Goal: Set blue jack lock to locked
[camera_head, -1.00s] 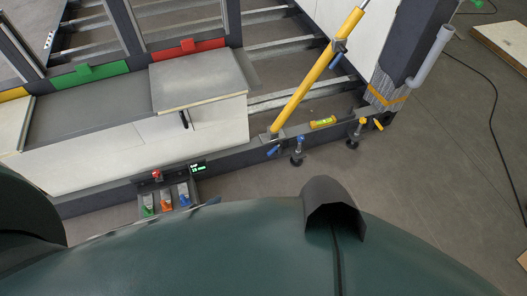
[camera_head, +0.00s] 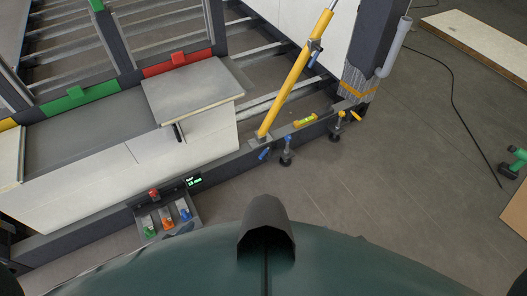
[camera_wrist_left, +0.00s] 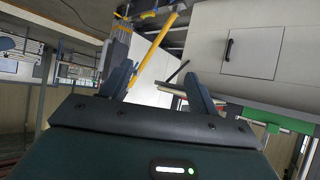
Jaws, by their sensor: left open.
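The blue jack (camera_head: 286,152) stands upright on the floor against the outside of the dark frame beam, with a blue knob at its top. A small tilted blue lever (camera_head: 264,154) sits to its left on the beam, near the foot of the yellow brace. Whether this lever is the jack's lock, and its setting, I cannot tell. My left gripper (camera_wrist_left: 160,85) shows in the left wrist view with its two fingers apart and nothing between them. It is not in the head view, and its distance from the jack is unclear. My right gripper is not in view.
A yellow brace (camera_head: 288,90) leans up from the beam. A second jack (camera_head: 337,128) with a yellow lever stands to the right. A yellow level (camera_head: 305,120) lies on the beam. A control box (camera_head: 165,217) is at left.

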